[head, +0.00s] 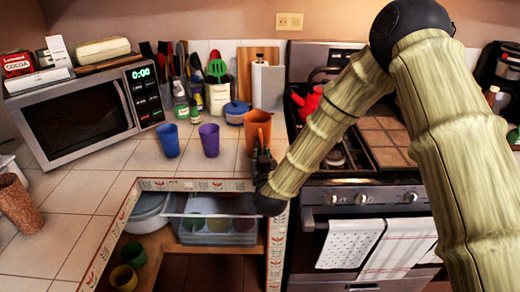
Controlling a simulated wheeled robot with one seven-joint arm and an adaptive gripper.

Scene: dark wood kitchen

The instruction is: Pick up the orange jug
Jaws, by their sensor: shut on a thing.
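The orange jug (257,127) is in the head view, near the right end of the tiled counter beside the stove. It looks upright. My gripper (263,157) is at the jug's lower front side and is shut on it. The dark gripper body and wrist hide part of the jug's lower side. I cannot tell whether the jug's base touches the counter.
A blue cup (168,140) and a purple cup (209,140) stand left of the jug. A blue pot (236,112) and a paper towel roll (260,84) are behind. The front counter tiles are clear.

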